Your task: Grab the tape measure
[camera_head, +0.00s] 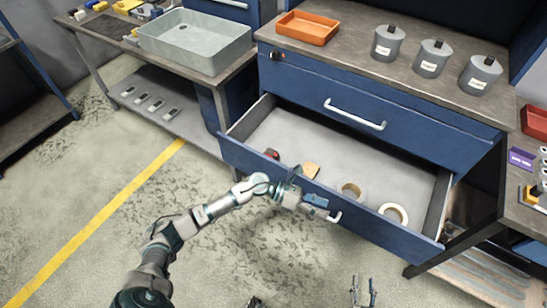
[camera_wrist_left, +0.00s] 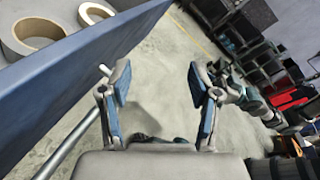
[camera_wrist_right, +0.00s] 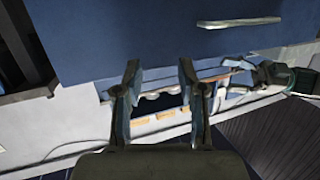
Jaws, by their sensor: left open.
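The open drawer (camera_head: 405,180) holds a small red and dark item (camera_head: 271,153), which may be the tape measure; it is too small to be sure. My left gripper (camera_head: 319,206) is just outside the drawer front, by its handle (camera_head: 336,217). In the left wrist view its fingers (camera_wrist_left: 158,85) are apart with only floor between them. The handle bar (camera_wrist_left: 75,140) runs beside the left finger, not between the fingers. My right gripper (camera_head: 363,290) is low at the bottom edge of the head view, away from the drawer. Its fingers (camera_wrist_right: 159,68) are apart and empty.
The drawer also holds a tan block (camera_head: 311,170) and two tape rolls (camera_head: 351,189) (camera_head: 395,213). Above are a shut drawer (camera_head: 370,110), an orange tray (camera_head: 307,27) and grey canisters (camera_head: 432,58). A grey bin (camera_head: 195,40) stands on the left bench. The floor in front is open.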

